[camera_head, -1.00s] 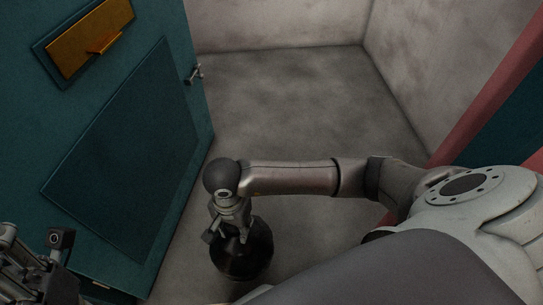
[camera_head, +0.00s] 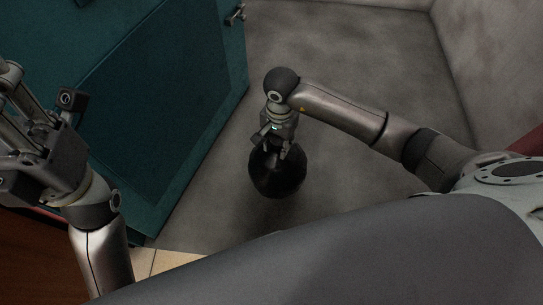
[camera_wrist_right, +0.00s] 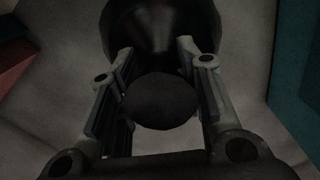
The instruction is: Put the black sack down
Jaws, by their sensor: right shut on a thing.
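The black sack (camera_head: 278,174) is a round, dark, slightly shiny bag below my right gripper (camera_head: 277,146) in the head view. My right gripper is shut on its upper part. In the right wrist view the sack (camera_wrist_right: 160,28) shows beyond the fingers, and a dark round part (camera_wrist_right: 160,101) sits between them. I cannot tell whether the sack touches the floor. My left gripper (camera_head: 35,125) is at the left side of the head view, raised and away from the sack; its fingertips are not clear.
A teal door (camera_head: 150,110) stands open at the left, with a metal handle (camera_head: 236,14). The grey concrete floor (camera_head: 350,60) around the sack is clear. A pale wall (camera_head: 500,60) rises at the right. Light tiles (camera_head: 170,262) and a brown surface (camera_head: 35,260) lie at the lower left.

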